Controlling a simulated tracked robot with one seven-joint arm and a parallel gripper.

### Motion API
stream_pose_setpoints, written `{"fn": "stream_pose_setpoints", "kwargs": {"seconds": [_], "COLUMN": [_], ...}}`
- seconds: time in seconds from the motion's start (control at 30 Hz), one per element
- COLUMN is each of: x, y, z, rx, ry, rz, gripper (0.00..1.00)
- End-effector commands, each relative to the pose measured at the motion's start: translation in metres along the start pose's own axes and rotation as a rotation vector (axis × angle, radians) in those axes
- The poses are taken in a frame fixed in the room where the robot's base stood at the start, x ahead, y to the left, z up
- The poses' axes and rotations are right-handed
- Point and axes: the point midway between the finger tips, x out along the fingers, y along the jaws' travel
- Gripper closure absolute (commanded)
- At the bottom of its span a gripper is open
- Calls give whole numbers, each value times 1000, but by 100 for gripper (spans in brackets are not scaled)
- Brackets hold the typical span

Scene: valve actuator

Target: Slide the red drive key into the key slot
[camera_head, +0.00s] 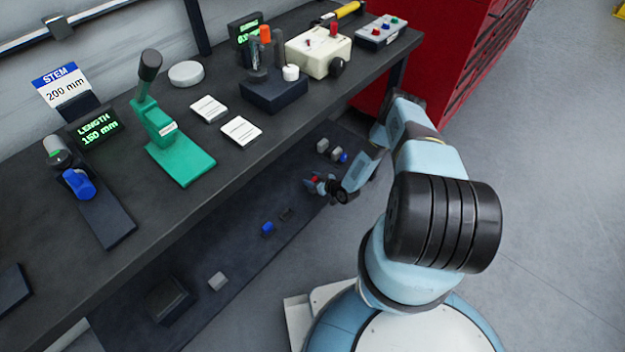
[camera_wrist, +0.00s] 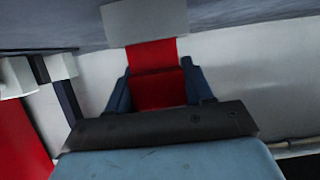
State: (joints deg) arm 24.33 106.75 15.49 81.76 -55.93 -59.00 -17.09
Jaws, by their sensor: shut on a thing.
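The red drive key (camera_wrist: 152,55) is between the two fingers of my gripper (camera_wrist: 158,88) in the wrist view. A light grey block (camera_wrist: 145,22) meets the far end of the red part; I cannot tell whether it belongs to the key or lies beyond it. In the head view my gripper (camera_head: 322,187) is low, beyond the bench's front edge, with a bit of red (camera_head: 313,180) at its fingers. It is shut on the key. I cannot make out the key slot in either view.
The dark bench (camera_head: 225,180) carries a green lever press (camera_head: 175,145), a blue-handled device (camera_head: 78,184) and a cream box (camera_head: 318,50). Below lie a blue block (camera_head: 267,228), a grey block (camera_head: 218,281) and a dark box (camera_head: 168,300). A red cabinet (camera_head: 455,50) stands behind my arm.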

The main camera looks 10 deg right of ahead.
Motion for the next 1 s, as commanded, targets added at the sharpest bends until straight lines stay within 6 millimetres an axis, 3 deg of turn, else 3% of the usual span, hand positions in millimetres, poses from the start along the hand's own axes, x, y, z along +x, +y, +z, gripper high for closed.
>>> {"fn": "stream_pose_setpoints", "kwargs": {"seconds": [0.77,0.8,1.0], "x": [6,6,6], "y": [0,0,0], "z": [14,15,14], "rx": [1,1,1], "ry": [0,0,0], "rz": [0,0,0], "gripper": [86,48,29]}}
